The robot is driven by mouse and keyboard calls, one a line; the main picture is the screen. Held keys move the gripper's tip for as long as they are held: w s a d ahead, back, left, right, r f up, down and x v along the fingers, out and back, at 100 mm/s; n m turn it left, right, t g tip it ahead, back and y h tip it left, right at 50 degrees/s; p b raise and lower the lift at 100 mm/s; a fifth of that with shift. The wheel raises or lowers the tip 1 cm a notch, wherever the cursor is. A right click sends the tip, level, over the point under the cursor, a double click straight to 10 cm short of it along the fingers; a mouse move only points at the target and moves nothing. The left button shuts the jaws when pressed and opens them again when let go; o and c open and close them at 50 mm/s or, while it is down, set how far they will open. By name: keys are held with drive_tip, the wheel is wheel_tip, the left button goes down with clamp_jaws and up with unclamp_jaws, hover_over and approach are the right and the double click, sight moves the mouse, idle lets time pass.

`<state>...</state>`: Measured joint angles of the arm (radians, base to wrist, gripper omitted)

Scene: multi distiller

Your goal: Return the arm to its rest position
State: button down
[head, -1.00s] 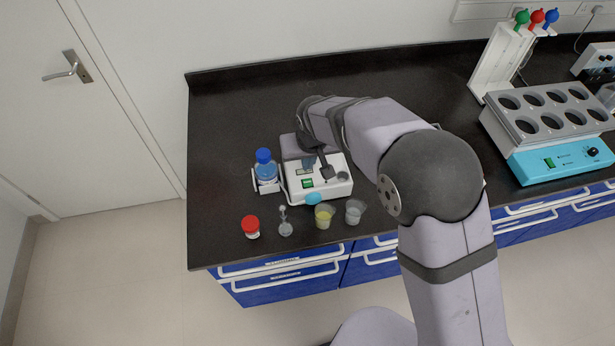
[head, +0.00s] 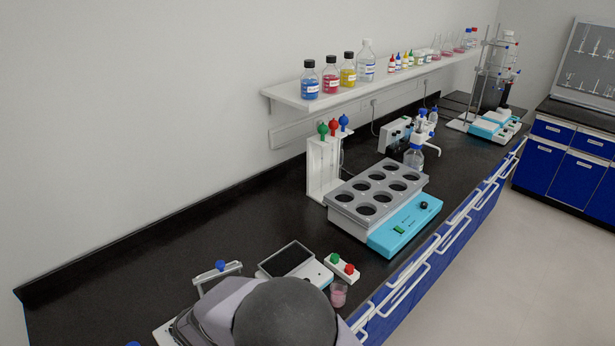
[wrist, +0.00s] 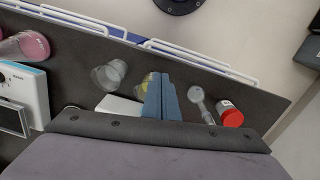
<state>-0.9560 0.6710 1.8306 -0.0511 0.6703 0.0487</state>
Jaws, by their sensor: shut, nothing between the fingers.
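My gripper (wrist: 161,80) shows in the wrist view with its blue-grey fingers together and nothing visible between them. It is above the bench front, and its height above the bench is unclear. A clear cup (wrist: 110,73) is to its left, and a cup with yellow content (wrist: 147,82) is partly hidden behind the fingers. A red-capped jar (wrist: 231,115) is to its right. In the head view only a dark joint and part of my arm show at the bottom edge; the gripper is out of that view.
A heating block (head: 350,193) with several round holes and a pipette stand (head: 316,165) stand farther along the bench. A black-screened device (head: 287,259) and a pink beaker (head: 338,293) are near my arm. A bottle shelf (head: 290,95) runs along the wall. Bare bench (head: 160,262) lies left of the stand.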

drive_tip(key=s+d+r+m+g, duration=0.1)
drive_tip(key=s+d+m, duration=0.1)
drive_tip(key=d, duration=0.6)
drive_tip(key=s+d+r+m+g+b, duration=0.1)
drive_tip(key=s+d+r, duration=0.1)
drive_tip(key=d, duration=0.5)
drive_tip(key=s+d+r+m, duration=0.1)
drive_tip(key=s+d+m, duration=0.15)
drive_tip(key=d, duration=0.55)
drive_tip(key=w+d+r+m+t, duration=0.1)
drive_tip(key=w+d+r+m, duration=0.1)
drive_tip(key=d, duration=0.3)
drive_tip(key=w+d+r+m+b, duration=0.1)
drive_tip(key=w+d+r+m, duration=0.1)
drive_tip(key=d, duration=0.3)
drive_tip(key=shift+d+r+m+t+y, duration=0.15)
drive_tip(key=shift+d+m+t+y, duration=0.2)
drive_tip(key=shift+m, duration=0.3)
drive_tip(key=shift+a, duration=0.25)
